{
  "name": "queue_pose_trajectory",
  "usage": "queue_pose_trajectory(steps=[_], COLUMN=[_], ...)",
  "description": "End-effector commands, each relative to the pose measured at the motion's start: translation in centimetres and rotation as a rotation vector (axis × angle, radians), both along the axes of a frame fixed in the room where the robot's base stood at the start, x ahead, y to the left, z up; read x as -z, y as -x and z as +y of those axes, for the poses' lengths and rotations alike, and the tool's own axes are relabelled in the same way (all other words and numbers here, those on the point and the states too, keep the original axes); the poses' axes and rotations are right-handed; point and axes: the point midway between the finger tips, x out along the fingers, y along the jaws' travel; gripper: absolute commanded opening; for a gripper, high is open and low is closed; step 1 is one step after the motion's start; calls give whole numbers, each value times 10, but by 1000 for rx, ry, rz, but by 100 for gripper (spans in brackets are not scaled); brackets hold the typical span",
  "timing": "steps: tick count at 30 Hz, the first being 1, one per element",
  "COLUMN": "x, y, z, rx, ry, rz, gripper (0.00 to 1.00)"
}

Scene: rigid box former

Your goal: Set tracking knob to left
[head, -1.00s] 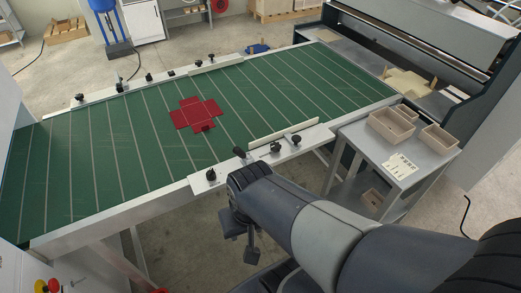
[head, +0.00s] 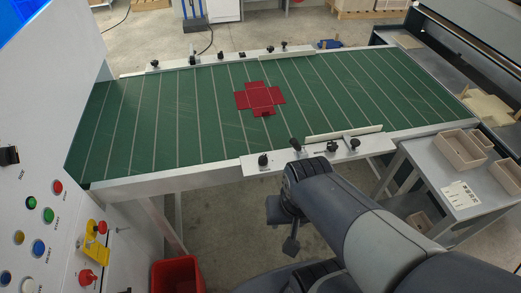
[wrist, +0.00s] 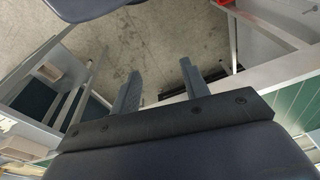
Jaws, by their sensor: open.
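A white control panel (head: 60,215) stands at the left of the head view, with several coloured buttons. A black knob or switch (head: 9,156) sits at its left edge. A yellow plate with a red knob (head: 95,243) is at its right edge. No label can be read, so I cannot tell which one is the tracking knob. My gripper (wrist: 162,86) is open and empty in the wrist view, its two fingers apart over bare floor. In the head view my arm hangs in front of the conveyor, well to the right of the panel.
A green conveyor (head: 190,115) carries a red cross-shaped blank (head: 260,97). Black clamp knobs (head: 263,160) line its near rail. A red bin (head: 178,274) stands on the floor by the panel. A grey side table (head: 447,190) with trays is at right. Floor between is clear.

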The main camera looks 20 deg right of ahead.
Motion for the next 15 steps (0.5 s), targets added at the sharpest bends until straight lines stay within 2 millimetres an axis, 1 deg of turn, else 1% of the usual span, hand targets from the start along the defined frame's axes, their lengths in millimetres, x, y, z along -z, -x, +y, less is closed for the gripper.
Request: queue_pose_trajectory(steps=[4,5,7,9,11,14,15], x=[0,0,0,-1,-3,-8,-10], y=[0,0,-1,-7,-18,-47,-61], z=[0,0,0,0,-1,-2,-3], rx=[0,0,2,9,24,64,86], ry=[0,0,-1,-1,-1,-4,-3], rz=[0,0,1,5,11,31,41], gripper=[43,44,50,50,50,50,50])
